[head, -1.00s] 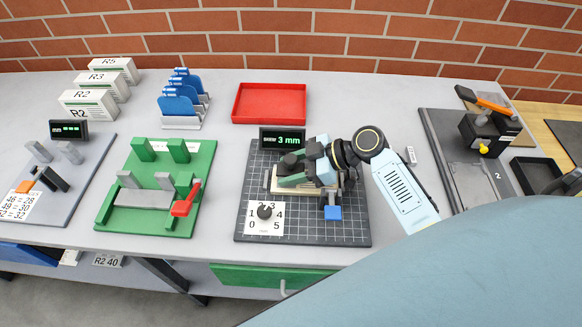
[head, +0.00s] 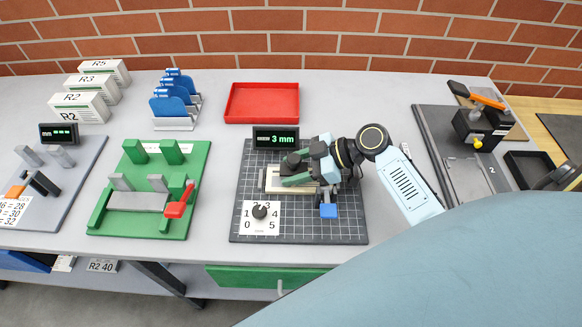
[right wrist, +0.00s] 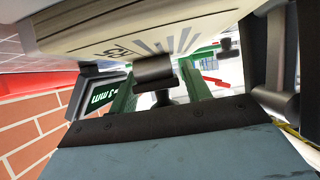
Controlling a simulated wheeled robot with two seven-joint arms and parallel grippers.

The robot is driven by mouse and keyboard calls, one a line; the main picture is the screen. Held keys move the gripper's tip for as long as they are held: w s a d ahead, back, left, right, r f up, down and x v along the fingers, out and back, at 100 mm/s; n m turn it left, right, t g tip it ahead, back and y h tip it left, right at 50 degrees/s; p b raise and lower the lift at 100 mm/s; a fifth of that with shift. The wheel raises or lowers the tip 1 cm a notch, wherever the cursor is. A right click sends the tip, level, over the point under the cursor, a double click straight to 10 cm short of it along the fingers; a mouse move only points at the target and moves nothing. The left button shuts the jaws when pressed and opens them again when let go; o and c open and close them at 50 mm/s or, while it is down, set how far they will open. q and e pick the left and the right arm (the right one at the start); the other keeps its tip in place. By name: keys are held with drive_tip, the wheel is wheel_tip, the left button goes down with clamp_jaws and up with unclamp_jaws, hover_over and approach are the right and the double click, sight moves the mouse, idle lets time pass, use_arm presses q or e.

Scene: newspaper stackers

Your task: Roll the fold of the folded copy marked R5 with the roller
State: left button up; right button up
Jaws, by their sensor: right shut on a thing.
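My right gripper (head: 300,172) is over the dark grid mat (head: 250,215) and shut on the roller (head: 290,161), whose black part shows at the jaws. In the right wrist view a black cylinder (right wrist: 155,72) shows between green parts. The folded copy (head: 274,181) lies on the mat under the gripper, partly hidden by it. In the right wrist view a cream sheet (right wrist: 90,28) with a partly visible mark is close to the lens. I cannot tell whether the roller presses on the fold. My left gripper is not in view.
A 3 mm display (head: 275,139) stands at the mat's back edge, a dial card (head: 248,228) at its front left. A green fixture (head: 105,214) stands left, a red tray (head: 262,119) behind. Bare table lies between them.

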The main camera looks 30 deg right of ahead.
drive_tip(key=shift+s+d+b, duration=0.15)
drive_tip(key=shift+s+d, duration=0.3)
drive_tip(key=shift+d, duration=0.25)
drive_tip(key=shift+s+d+b, duration=0.15)
drive_tip(key=shift+s+d, duration=0.25)
drive_tip(key=shift+d, duration=0.3)
drive_tip(key=shift+s+d, duration=0.4)
drive_tip(key=shift+d, duration=0.25)
drive_tip(key=shift+w+a, duration=0.45)
drive_tip(key=shift+a, duration=0.35)
drive_tip(key=shift+w+a+b, duration=0.2)
drive_tip(key=shift+w+a, duration=0.25)
drive_tip(key=shift+a, duration=0.3)
drive_tip(key=shift+w+a+b, duration=0.2)
drive_tip(key=shift+w+a, duration=0.25)
drive_tip(key=shift+a, duration=0.3)
drive_tip(key=shift+a, duration=0.1)
drive_tip(key=shift+w+a, duration=0.45)
drive_tip(key=shift+a, duration=0.1)
